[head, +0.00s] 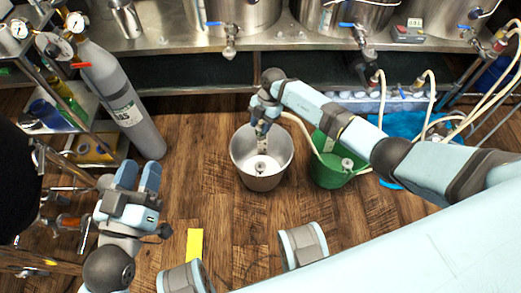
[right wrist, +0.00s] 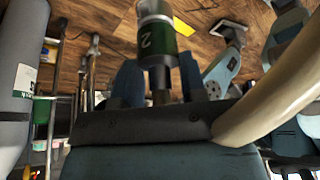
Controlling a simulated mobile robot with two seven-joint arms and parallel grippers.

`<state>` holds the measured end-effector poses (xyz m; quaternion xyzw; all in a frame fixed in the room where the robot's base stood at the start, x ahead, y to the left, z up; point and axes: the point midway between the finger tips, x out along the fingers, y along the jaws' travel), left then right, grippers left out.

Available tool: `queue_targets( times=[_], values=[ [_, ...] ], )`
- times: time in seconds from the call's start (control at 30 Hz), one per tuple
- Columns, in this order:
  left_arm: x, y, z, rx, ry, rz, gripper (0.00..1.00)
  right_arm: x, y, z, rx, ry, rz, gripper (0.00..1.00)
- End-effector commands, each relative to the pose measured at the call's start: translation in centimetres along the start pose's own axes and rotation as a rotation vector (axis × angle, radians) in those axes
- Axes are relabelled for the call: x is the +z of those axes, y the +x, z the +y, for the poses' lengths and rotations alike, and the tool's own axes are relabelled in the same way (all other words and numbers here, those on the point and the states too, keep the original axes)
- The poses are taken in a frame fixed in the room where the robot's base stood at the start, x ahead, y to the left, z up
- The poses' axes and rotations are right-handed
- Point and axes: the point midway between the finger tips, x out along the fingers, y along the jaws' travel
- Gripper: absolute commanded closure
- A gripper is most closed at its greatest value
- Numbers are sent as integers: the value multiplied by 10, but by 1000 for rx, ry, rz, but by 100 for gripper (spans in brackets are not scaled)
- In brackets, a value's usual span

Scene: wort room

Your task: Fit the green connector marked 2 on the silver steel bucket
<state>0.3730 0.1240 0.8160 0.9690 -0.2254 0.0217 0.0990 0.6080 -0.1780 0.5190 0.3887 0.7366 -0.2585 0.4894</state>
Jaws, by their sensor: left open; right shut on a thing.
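The silver steel bucket (head: 265,183) stands on the wood floor in the middle of the head view, with a small pale fitting (head: 260,166) inside it. My right gripper (head: 262,131) is over this bucket, pointing down. It is shut on the green connector marked 2 (right wrist: 157,42), which shows between the fingers in the right wrist view with a green band and a white 2. In the head view the connector is mostly hidden, and I cannot tell whether it touches the fitting. My left gripper (head: 139,174) is open and empty, left of the bucket.
A green bucket (head: 328,178) stands close right of the silver one. A cream hose (right wrist: 255,100) runs from my right gripper. A grey gas cylinder (head: 120,100) and a shelf rack are at left. Steel tanks with taps line the back. A yellow strip (head: 194,245) lies on open floor.

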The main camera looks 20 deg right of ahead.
Motion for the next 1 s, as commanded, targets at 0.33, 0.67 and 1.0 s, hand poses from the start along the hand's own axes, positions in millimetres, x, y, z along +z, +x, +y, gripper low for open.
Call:
queue_targets(
  times=[0.33, 0.67, 1.0],
  values=[
    [-9, -2, 8, 37, -15, 89, 57, 5, 84, -19, 214, 506, -2, 89],
    [14, -2, 6, 50, -22, 35, 57, 13, 103, -20, 222, 531, -3, 89],
    [47, -2, 2, 63, -25, -75, 57, 20, 120, -20, 222, 529, -4, 89]
  ],
)
